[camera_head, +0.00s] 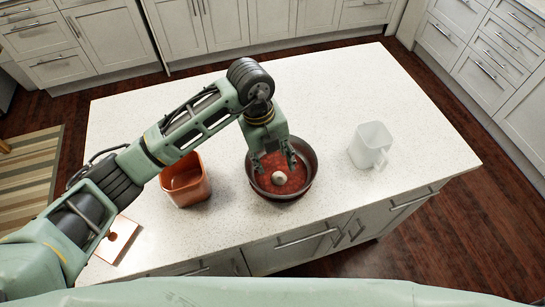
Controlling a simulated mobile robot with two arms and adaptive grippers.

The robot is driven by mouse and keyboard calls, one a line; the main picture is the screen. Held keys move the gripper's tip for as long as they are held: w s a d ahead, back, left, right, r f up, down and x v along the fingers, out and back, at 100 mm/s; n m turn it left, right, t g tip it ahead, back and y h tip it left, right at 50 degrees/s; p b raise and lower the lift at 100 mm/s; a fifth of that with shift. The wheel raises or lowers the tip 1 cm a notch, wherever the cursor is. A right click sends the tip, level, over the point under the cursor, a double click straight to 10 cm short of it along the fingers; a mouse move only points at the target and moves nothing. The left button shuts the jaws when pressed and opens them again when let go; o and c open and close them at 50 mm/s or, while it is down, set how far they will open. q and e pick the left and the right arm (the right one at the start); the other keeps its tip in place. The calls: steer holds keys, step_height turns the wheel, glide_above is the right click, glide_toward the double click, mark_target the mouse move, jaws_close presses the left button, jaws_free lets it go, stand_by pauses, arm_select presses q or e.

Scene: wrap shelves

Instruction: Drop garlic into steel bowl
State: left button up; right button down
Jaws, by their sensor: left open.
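A round bowl (304,187) with a dark rim and a reddish inside stands on the white island counter. A small whitish garlic (279,178) shows inside the bowl, on its reddish bottom. My left gripper (275,165) points down over the bowl, with its fingers apart on either side of and a little above the garlic. It is open, and I cannot tell whether a finger touches the garlic. My left arm comes in from the left and hides part of the bowl's far rim. My right gripper does not show.
An orange-brown square container (186,181) stands left of the bowl, close under my left arm. A white mug (370,145) stands to the right. A flat copper-coloured piece (118,239) lies at the counter's left front.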

arm_select(q)
steer(key=shift+r, duration=0.15)
step_height(320, 180, up, 12)
steer(key=a, duration=0.2)
steer(key=shift+w+f, duration=0.2)
steer(key=shift+w, duration=0.05)
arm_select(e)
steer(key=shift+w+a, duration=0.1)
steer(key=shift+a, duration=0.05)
arm_select(q)
steer(key=shift+s+f, duration=0.1)
